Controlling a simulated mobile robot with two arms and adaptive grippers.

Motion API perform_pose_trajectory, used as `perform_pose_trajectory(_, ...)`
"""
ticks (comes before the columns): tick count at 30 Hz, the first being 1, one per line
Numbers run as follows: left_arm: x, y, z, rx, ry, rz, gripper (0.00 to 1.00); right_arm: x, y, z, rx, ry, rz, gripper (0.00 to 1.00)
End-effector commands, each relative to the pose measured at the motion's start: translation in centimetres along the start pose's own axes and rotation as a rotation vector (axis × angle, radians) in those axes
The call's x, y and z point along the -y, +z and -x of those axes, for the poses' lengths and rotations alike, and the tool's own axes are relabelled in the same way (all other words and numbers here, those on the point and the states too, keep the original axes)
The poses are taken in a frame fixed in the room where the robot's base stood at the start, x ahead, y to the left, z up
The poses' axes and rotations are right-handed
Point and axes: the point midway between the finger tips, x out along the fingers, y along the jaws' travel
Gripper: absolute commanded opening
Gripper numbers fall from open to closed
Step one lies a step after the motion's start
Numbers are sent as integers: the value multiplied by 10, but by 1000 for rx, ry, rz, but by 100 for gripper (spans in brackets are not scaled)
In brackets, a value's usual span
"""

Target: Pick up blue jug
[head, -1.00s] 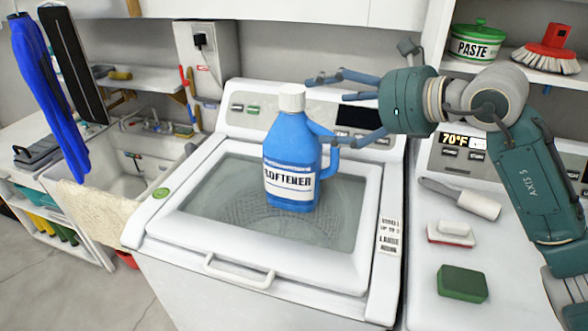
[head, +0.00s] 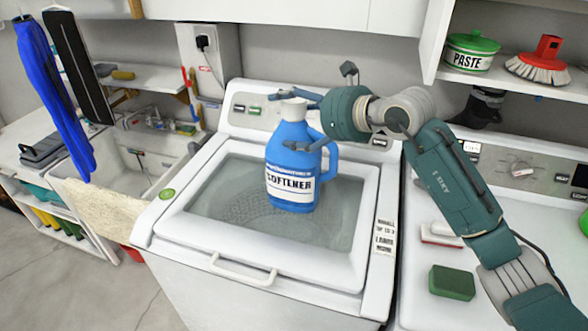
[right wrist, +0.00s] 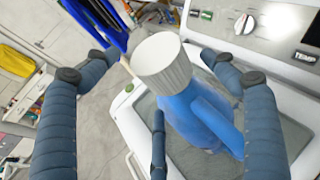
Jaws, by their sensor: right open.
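The blue jug (head: 293,165) has a white cap and a "SOFTENER" label. It stands upright on the glass lid of the washing machine (head: 240,272), its handle on the right. My right gripper (head: 292,120) is open at the jug's upper part, with fingers behind and in front of the neck. In the right wrist view the jug (right wrist: 190,105) lies between the spread fingers of the right gripper (right wrist: 160,85), white cap nearest the camera. I cannot tell whether any finger touches it. My left gripper is not in view.
A second machine at right carries a green sponge (head: 452,282) and a white-and-red brush. A shelf (head: 510,80) at upper right holds a green paste tub (head: 470,52) and a red brush (head: 541,60). A sink (head: 130,165) is at left.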

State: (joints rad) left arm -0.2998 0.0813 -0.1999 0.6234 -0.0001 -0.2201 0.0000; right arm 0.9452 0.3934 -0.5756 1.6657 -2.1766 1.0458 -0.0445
Motion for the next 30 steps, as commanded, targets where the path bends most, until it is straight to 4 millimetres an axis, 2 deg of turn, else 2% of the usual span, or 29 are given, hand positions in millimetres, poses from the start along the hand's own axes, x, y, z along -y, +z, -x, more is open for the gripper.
perform_pose_trajectory(4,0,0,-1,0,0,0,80,0,-1,0,0,0,0,84)
perform_pose_trajectory(16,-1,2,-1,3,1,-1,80,1,0,1,2,-2,3,4)
perform_pose_trajectory(22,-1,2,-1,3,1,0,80,2,0,1,3,-4,5,1)
perform_pose_trajectory(23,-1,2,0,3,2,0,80,2,11,4,24,-6,11,1)
perform_pose_trajectory(30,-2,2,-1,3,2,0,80,1,10,4,22,-4,8,0)
